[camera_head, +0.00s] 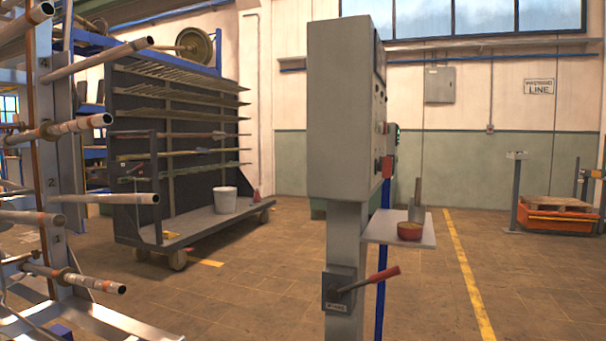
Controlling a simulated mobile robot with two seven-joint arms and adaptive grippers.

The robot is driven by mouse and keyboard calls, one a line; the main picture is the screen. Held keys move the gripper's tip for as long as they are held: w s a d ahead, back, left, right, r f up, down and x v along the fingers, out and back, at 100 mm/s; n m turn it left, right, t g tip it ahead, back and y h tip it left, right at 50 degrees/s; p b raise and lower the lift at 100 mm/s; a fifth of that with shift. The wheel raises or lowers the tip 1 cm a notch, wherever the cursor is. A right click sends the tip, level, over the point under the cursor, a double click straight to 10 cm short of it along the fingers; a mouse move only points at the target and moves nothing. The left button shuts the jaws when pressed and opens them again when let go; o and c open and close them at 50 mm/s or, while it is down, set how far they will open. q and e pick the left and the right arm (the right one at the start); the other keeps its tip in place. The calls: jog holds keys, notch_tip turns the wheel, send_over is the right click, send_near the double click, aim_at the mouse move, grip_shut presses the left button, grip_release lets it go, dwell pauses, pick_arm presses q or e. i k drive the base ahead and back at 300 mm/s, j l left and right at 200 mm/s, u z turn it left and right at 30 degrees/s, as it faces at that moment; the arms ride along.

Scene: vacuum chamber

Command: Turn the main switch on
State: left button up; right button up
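A grey control cabinet (343,110) stands on a post, seen mostly from its side. Its front faces right and shows only at a steep angle, with small knobs or buttons (381,128) and a red switch-like part (386,167) low down. A lever with a red handle (382,275) sticks out to the right and slightly up from a dark box (338,290) on the post; the box's label is too small to read. I cannot tell for certain which of these is the main switch, or its setting. Neither of my grippers is in view.
A small shelf (428,233) juts right from the post, holding a reddish bowl (409,231) and an upright grey object (417,200). A rack with protruding rods (80,200) fills the left. A cart (180,232) with a white bucket (225,199) stands behind.

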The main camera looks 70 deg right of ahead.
aim_at(385, 165)
jog(key=z, duration=2.6)
jog(key=i+l, duration=0.1)
jog(key=l, duration=0.45)
jog(key=i+l+u, duration=0.1)
jog(key=l, duration=0.4)
jog(key=i+l, duration=0.15)
jog(key=l, duration=0.4)
jog(key=i+l+u, duration=0.1)
jog(key=l, duration=0.45)
jog(key=i+l, duration=0.1)
jog(key=l, duration=0.45)
